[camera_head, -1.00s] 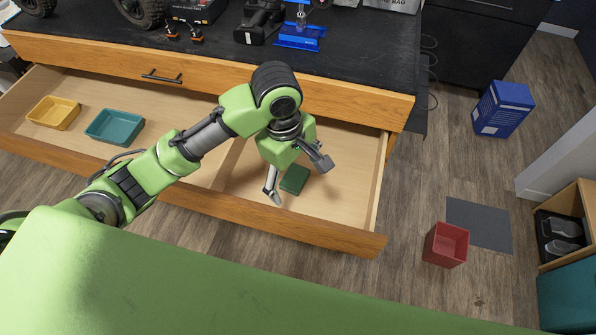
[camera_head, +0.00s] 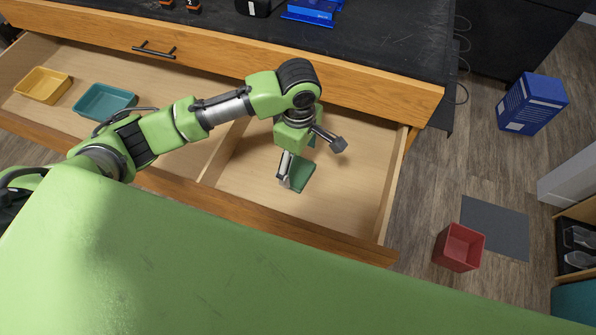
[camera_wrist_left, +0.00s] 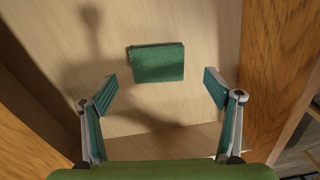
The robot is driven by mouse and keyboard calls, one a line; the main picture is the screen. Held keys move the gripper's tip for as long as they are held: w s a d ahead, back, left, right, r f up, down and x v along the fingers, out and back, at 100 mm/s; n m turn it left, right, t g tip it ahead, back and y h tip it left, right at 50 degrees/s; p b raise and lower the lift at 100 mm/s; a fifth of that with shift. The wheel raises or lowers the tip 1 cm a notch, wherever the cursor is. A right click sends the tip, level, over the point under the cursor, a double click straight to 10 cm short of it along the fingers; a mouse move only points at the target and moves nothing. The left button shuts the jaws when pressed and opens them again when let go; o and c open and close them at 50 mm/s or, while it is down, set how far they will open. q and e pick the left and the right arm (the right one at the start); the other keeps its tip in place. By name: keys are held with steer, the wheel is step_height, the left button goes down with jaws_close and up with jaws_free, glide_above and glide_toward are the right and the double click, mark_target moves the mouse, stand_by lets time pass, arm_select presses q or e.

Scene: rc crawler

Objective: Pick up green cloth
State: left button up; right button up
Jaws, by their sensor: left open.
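The green cloth (camera_head: 301,177) lies folded flat on the bottom of the open drawer, in its right compartment. In the left wrist view the cloth (camera_wrist_left: 156,63) is a dark green rectangle, whole and in sight, ahead of the fingertips. My left gripper (camera_head: 311,161) is over the drawer and partly covers the cloth in the head view. Its two fingers (camera_wrist_left: 160,88) are spread wide in the left wrist view, with nothing between them. The cloth is apart from both fingers there. My right gripper is not in view.
The drawer's front wall (camera_head: 300,232) and right wall (camera_head: 392,186) bound the compartment; a divider (camera_head: 226,150) is at its left. A yellow tray (camera_head: 43,85) and teal tray (camera_head: 105,101) sit in the left part. A red bin (camera_head: 459,247) and blue box (camera_head: 532,103) stand on the floor.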

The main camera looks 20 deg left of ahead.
mark_target(298, 171)
arm_select(q)
steer(key=shift+a+f, duration=0.15)
steer(key=shift+f, duration=0.65)
steer(key=f, duration=0.2)
steer(key=shift+w+f+p, duration=0.2)
steer(key=shift+f+p, duration=0.1)
steer(key=shift+p, duration=0.05)
steer(key=shift+f, duration=0.5)
steer(key=c, duration=1.1)
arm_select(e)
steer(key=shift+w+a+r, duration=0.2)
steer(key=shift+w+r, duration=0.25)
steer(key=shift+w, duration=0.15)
